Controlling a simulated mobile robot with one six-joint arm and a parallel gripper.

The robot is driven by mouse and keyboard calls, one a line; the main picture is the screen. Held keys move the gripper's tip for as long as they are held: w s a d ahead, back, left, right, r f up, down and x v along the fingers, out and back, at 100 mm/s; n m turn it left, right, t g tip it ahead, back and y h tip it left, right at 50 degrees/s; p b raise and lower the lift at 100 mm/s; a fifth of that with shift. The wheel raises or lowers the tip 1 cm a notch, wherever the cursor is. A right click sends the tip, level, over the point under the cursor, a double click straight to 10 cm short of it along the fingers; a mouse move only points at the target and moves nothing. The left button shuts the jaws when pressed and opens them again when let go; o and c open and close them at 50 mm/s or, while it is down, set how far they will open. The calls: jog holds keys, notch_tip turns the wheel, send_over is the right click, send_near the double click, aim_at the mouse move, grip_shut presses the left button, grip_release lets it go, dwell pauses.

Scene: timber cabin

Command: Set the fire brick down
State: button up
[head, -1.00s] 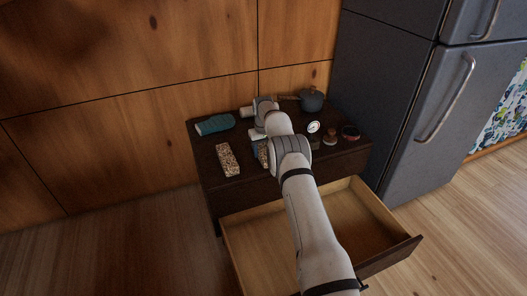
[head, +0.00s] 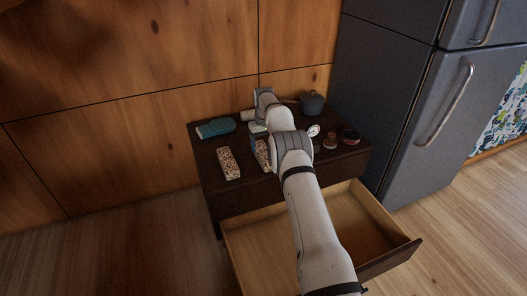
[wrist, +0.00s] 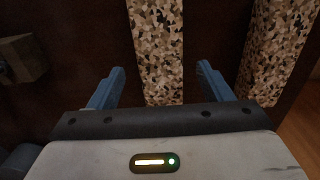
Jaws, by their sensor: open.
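Two alike speckled bricks lie on the dark dresser top (head: 207,160); I cannot tell by looks alone which one the task calls the fire brick. In the head view one brick (head: 228,164) lies clear at the front left, and the other brick (head: 262,154) lies to its right, partly behind my arm. In the wrist view my gripper (wrist: 160,78) is open. One brick (wrist: 157,45) shows ahead, between the lines of its blue fingers, with a gap on each side. The other brick (wrist: 278,45) is outside the right finger.
A teal rolled or bottle-like item (head: 215,128) lies at the back left. A dark pot (head: 312,104), a round white dial (head: 313,130) and small jars (head: 350,137) stand at the right. The drawer (head: 255,250) below is pulled out and looks empty. A grey fridge (head: 400,100) stands right.

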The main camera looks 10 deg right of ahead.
aim_at(264, 152)
jog(key=s+r+p, duration=0.1)
jog(key=s+r, duration=0.3)
jog(key=r, duration=0.6)
jog(key=s+r, duration=0.4)
jog(key=r, duration=0.5)
jog(key=s+r+m, duration=0.1)
jog(key=s+r, duration=0.2)
jog(key=s, duration=0.4)
jog(key=s+r, duration=0.4)
jog(key=s, duration=0.2)
jog(key=s+f, duration=0.2)
jog(key=s, duration=1.3)
jog(key=s+a+f+m+t, duration=0.1)
jog(key=s+f, duration=0.1)
jog(key=s, duration=1.4)
jog(key=shift+f, duration=0.3)
